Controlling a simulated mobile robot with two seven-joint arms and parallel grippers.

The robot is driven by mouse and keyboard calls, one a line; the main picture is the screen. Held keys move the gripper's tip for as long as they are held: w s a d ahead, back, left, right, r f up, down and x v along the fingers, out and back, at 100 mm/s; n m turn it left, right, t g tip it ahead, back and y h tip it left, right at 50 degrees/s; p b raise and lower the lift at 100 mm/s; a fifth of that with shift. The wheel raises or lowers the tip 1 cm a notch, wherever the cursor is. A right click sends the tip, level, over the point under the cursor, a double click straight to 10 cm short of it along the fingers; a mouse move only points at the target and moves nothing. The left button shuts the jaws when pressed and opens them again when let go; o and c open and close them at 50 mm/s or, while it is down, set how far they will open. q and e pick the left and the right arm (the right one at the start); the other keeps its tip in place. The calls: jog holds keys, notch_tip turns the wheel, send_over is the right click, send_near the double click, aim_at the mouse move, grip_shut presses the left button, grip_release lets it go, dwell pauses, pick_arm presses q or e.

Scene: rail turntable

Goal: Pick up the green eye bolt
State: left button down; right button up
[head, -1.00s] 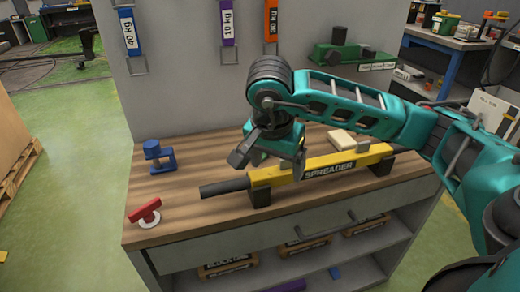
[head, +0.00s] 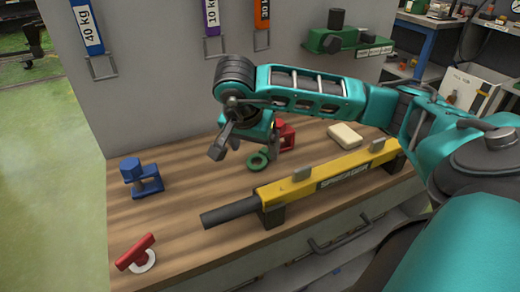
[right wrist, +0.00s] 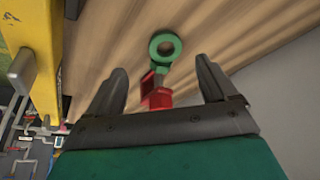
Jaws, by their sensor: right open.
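The green eye bolt (head: 251,165) lies on the wooden bench top behind the yellow spreader beam, its ring showing in the head view. In the right wrist view the ring of the eye bolt (right wrist: 153,52) is beyond the fingertips, roughly midway between them. My right gripper (head: 246,150) is open and empty, held above the bench close to the eye bolt, with its fingers apart in the right wrist view (right wrist: 160,70). The gripper partly hides the bolt's far side in the head view. My left gripper is not in view.
The yellow spreader beam (head: 330,178) lies in front of the eye bolt. A red object (head: 287,134) stands just behind it, partly hidden. A blue clamp-like part (head: 146,183), a red-handled part (head: 136,252) and a cream block (head: 345,135) are also on the bench.

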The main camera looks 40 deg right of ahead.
aim_at(259, 163)
jog(key=x, duration=0.4)
jog(key=w+b+x, duration=0.1)
jog(key=x, duration=0.2)
jog(key=shift+d+r, duration=0.1)
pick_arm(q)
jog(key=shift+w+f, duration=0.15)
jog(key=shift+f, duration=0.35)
pick_arm(e)
jog(key=shift+c, duration=0.5)
